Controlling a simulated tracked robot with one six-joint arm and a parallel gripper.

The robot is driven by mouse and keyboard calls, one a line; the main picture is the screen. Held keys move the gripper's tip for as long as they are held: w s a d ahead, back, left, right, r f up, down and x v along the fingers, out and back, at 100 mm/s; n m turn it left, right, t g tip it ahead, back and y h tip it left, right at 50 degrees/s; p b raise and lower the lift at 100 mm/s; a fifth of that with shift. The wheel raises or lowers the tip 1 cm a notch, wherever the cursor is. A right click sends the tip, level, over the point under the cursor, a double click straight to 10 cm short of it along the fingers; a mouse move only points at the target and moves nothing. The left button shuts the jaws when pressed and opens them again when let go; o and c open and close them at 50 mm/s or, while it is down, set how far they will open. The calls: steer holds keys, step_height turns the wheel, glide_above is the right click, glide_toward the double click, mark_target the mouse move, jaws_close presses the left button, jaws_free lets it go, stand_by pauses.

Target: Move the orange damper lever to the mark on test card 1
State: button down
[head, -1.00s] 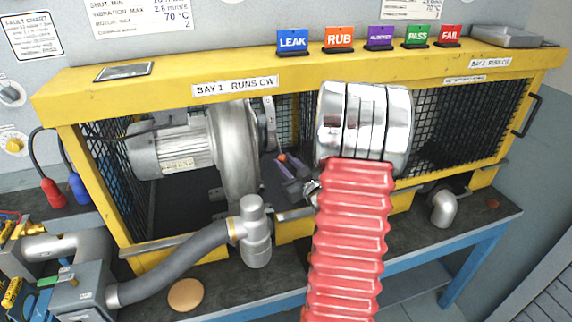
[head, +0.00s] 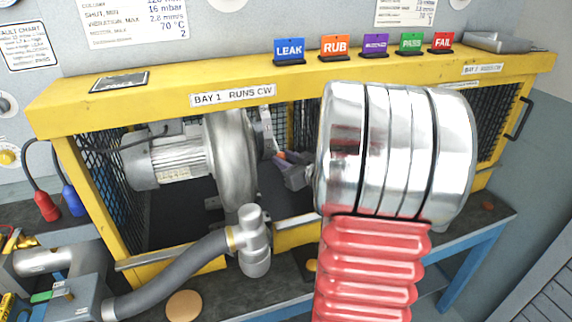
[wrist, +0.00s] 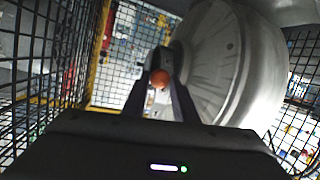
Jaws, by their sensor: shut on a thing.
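The orange damper lever (wrist: 160,78) shows as a round orange knob between my fingertips in the wrist view. In the head view a small bit of its orange (head: 281,156) shows beside the blower housing. My gripper (wrist: 159,72) is shut on the knob, inside the bay 1 opening. The lever's scale and its marks are not visible. A white printed sheet (head: 138,22) on the wall at upper left lists limits, with 70 °C and a 2 on its last lines. Its heading is cut off, so I cannot tell whether it is test card 1.
The grey blower (head: 230,160) and motor (head: 172,160) stand close left of my gripper in the yellow frame (head: 130,92) with black mesh. A grey hose (head: 180,270) runs in front. Several coloured tags, including LEAK (head: 289,50), stand on the top rail.

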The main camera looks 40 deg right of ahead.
steer(key=shift+r, duration=1.2)
steer(key=c, duration=1.8)
jaws_free()
steer(key=shift+w, duration=0.1)
steer(key=o, duration=0.4)
steer(key=shift+f, duration=0.15)
steer(key=shift+c, duration=0.2)
steer(key=v, duration=1.4)
steer(key=shift+f, duration=0.15)
steer(key=shift+d, duration=0.1)
